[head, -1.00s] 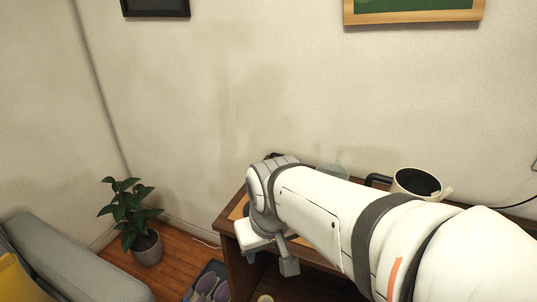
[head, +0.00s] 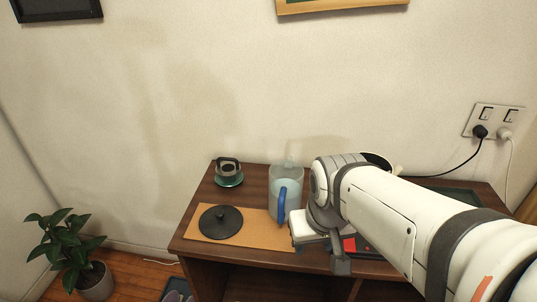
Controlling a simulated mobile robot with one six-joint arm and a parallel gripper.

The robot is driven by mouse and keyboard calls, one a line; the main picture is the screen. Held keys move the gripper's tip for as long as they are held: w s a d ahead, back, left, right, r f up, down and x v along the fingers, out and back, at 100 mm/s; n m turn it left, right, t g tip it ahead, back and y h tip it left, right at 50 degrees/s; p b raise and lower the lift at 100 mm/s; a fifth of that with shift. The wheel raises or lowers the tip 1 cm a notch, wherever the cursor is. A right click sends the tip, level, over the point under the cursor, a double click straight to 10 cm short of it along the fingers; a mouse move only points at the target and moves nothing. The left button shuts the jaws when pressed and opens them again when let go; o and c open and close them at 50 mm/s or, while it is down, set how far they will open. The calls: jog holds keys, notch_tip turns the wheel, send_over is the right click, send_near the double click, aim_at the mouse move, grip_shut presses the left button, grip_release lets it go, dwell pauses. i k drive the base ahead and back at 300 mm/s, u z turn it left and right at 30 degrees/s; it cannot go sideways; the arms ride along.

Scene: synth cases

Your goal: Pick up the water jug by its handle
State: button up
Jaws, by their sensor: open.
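The water jug (head: 288,185) is a clear, bluish jug with a blue handle (head: 282,206) on its front side. It stands upright on the wooden cabinet top near the wall. My gripper (head: 322,250) is at the end of the white arm, just right of and nearer than the jug, over the cabinet's front part. It is open, and I see nothing held in it. It looks apart from the handle. My wrist hides part of its jaws.
A cork mat (head: 255,230) with a black round lid (head: 220,221) lies left of the jug. A cream pot (head: 396,168) is partly hidden by my arm. Wall sockets (head: 492,120) have cords.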

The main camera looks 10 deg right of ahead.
aim_at(286, 178)
jog(key=u, duration=2.35)
jog(key=k, duration=0.85)
jog(key=z, duration=0.4)
jog(key=i, duration=0.5)
jog(key=z, duration=0.05)
